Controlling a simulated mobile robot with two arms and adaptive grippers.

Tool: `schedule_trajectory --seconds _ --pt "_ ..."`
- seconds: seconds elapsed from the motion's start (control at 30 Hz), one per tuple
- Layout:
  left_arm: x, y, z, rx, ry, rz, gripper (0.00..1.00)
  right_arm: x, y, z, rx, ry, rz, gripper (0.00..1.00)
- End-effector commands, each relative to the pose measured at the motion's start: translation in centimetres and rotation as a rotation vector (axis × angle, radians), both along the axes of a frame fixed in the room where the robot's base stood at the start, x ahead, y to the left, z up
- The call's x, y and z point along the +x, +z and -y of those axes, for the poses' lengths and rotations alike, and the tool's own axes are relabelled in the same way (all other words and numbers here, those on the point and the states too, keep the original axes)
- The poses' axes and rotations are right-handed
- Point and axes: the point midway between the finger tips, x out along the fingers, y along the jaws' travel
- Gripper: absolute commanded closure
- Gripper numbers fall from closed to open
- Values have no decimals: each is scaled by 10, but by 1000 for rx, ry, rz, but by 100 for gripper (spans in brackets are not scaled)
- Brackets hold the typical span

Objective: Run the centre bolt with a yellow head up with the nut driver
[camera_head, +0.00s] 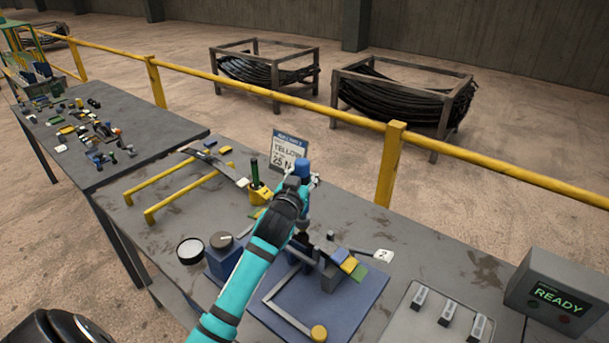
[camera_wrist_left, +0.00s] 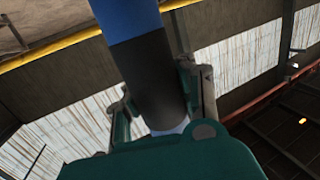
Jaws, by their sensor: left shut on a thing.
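My left gripper (camera_head: 303,186) is shut on a tool with a blue upper part and a dark band, which looks like the nut driver (camera_head: 302,168). In the left wrist view the nut driver (camera_wrist_left: 140,50) stands between the finger pads, its lower end hidden by the gripper body. The gripper is above the back of a blue mat (camera_head: 345,310), with a dark fixture (camera_head: 333,277) below it. My arm covers part of the fixture. My right gripper is not in view.
A sign card (camera_head: 289,150) stands behind the gripper. A yellow holder (camera_head: 259,194) with a green-topped tool is left of it. A READY box (camera_head: 556,292) stands at right; yellow rails (camera_head: 180,190) at left.

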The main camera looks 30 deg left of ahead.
Motion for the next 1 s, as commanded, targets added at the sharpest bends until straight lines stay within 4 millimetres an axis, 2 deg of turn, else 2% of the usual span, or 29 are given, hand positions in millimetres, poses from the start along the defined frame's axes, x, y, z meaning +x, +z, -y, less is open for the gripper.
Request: schedule_trajectory --seconds 1.0 --pt "0 -9 0 2 0 7 100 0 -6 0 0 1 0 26"
